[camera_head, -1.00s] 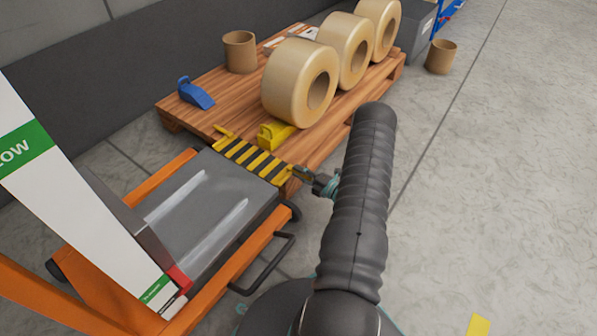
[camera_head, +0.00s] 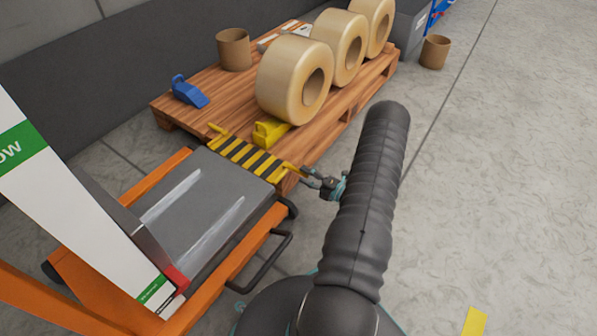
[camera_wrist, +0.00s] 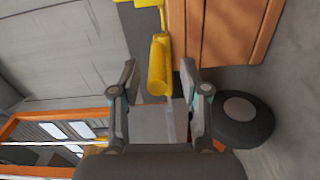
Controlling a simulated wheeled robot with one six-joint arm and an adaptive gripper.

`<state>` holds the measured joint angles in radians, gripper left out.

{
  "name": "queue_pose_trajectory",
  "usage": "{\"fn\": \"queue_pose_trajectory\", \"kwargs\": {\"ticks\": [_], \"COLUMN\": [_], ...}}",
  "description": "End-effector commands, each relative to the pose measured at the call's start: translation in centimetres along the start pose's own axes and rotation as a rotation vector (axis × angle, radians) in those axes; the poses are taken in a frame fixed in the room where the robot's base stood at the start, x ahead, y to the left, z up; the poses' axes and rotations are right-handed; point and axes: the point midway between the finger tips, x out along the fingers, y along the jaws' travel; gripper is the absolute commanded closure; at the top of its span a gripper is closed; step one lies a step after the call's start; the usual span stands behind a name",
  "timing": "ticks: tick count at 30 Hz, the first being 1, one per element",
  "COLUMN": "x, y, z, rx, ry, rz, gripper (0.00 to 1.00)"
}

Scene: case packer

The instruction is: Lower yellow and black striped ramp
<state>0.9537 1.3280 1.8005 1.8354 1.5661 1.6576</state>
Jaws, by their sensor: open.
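The yellow and black striped ramp (camera_head: 247,158) lies between the grey lift platform and the wooden pallet in the head view. A yellow handle sticks out at each of its ends. My gripper (camera_head: 309,174) is at the ramp's right end, beside the near handle (camera_head: 292,169). In the wrist view that yellow handle (camera_wrist: 158,68) points toward my open gripper (camera_wrist: 160,84), with its end between the two fingers. I cannot tell whether either finger touches it.
The lift platform (camera_head: 188,205) has an orange frame and a black side handle (camera_head: 262,262). The pallet (camera_head: 345,110) carries large tape rolls (camera_head: 293,78), a cardboard core (camera_head: 233,48), a blue dispenser (camera_head: 188,91) and a yellow dispenser (camera_head: 269,132).

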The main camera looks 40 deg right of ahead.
Motion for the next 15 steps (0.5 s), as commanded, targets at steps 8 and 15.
{"fn": "queue_pose_trajectory", "kwargs": {"ticks": [8,15], "x": [-5.3,-7.3], "y": [0.0,0.0], "z": [0.1,0.0], "rx": [0.001,0.001], "ry": [-0.004,-0.003], "rz": [0.001,0.000], "gripper": [0.55,0.55]}}
